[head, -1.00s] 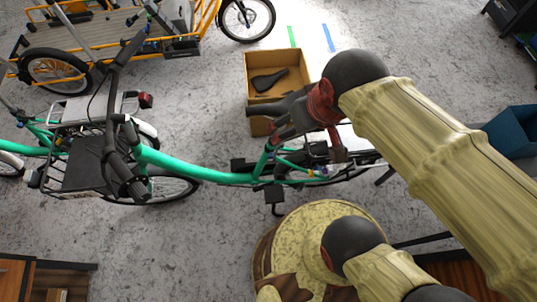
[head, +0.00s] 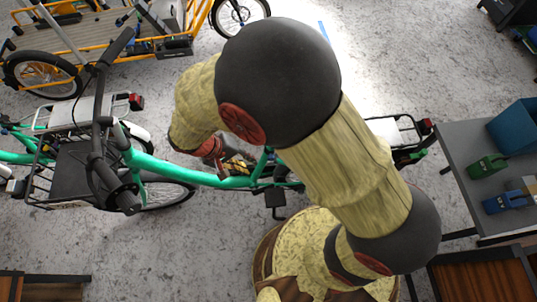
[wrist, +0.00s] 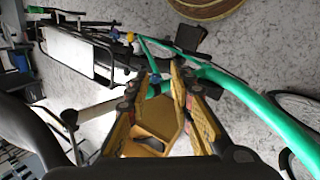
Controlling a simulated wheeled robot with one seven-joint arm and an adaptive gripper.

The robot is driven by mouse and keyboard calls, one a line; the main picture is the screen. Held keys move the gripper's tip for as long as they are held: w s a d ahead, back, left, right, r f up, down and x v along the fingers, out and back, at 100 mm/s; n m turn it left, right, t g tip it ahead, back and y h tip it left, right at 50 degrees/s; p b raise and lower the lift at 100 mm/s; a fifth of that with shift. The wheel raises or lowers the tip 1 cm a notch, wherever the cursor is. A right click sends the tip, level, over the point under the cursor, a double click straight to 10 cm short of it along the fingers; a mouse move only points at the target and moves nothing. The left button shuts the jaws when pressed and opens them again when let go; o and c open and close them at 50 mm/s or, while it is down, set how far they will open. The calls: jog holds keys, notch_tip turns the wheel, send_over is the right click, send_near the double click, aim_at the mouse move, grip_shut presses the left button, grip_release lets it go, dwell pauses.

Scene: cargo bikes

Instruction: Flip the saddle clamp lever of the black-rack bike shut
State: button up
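The green bike (head: 200,177) stands across the middle of the head view, with a black-framed rear rack (wrist: 96,62) carrying a pale plate in the wrist view. My gripper (head: 246,166) is low over the bike's green tube in the head view. In the wrist view my gripper (wrist: 156,84) has its two yellow-and-black fingers apart. The lever cannot be made out. My arm hides the saddle area in the head view.
An orange cargo bike (head: 95,48) stands at the back left. A grey table (head: 458,150) with a blue bin (head: 515,128) and small green and blue items is at right.

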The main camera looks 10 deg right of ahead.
jog(key=w+f+m, duration=0.2)
jog(key=w, duration=0.1)
jog(key=shift+a+f+m+t+h, duration=0.2)
jog(key=shift+m+t+h, duration=0.1)
jog(key=shift+m+t, duration=0.1)
jog(key=shift+c, duration=1.1)
jog(key=w+m, duration=0.1)
jog(key=w, duration=0.1)
jog(key=w+r+m, duration=0.1)
jog(key=shift+a+m+t, duration=0.3)
jog(key=shift+c, duration=1.4)
jog(key=shift+w+m, duration=0.1)
jog(key=shift+m, duration=0.4)
grip_shut()
jog(key=shift+m, duration=0.8)
